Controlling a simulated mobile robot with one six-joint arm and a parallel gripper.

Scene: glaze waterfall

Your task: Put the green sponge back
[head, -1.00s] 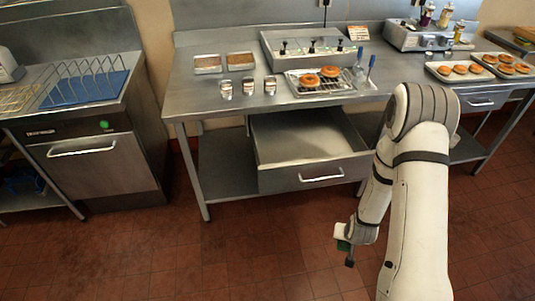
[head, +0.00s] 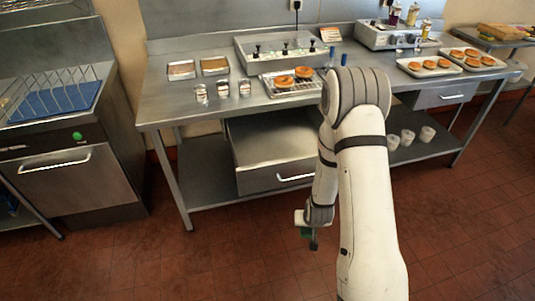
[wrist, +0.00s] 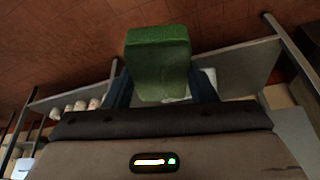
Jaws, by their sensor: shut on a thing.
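The green sponge (wrist: 158,62) is a green block held between the dark fingers of my gripper (wrist: 160,90) in the wrist view. Part of the sponge is hidden by the gripper in the head view.
The worktable (head: 165,112) holds trays, shaker tins and a rack (head: 278,92) with doughnuts. Its drawer (head: 262,180) stands out below, partly behind my arm. White cups (head: 407,137) stand on the lower shelf. A dishwasher (head: 65,185) and dish rack (head: 55,92) are at left. The floor in front is clear.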

